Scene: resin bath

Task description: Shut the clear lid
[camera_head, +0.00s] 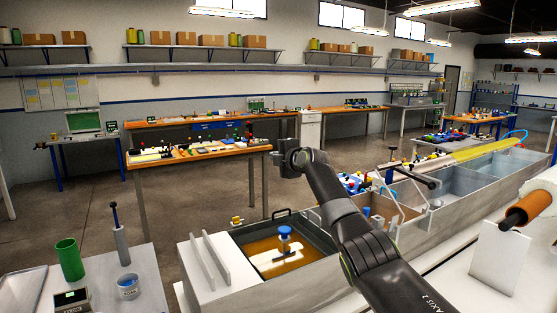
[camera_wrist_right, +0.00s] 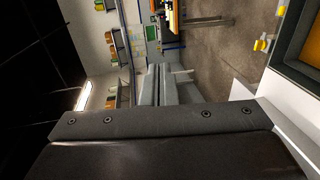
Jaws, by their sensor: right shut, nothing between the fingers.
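The resin bath (camera_head: 232,297) is an open-looking grey tank with amber liquid and a blue-topped part (camera_head: 285,237) at its middle. A dark handle (camera_head: 282,212) stands at its far rim. I cannot clearly make out the clear lid's panel or its angle. My right gripper (camera_head: 285,160) is above and beyond the far rim, apart from the handle. In the right wrist view its fingers (camera_wrist_right: 166,83) are together and empty. A corner of the bath's rim (camera_wrist_right: 283,76) shows at the right there. My left gripper is out of view.
A small yellow part (camera_head: 237,220) sits by the bath's far left corner. A white block (camera_head: 205,262) is at its left end. Further grey tanks (camera_head: 455,185) run to the right, behind my right arm. A side table (camera_head: 150,268) holds a green cup (camera_head: 69,259).

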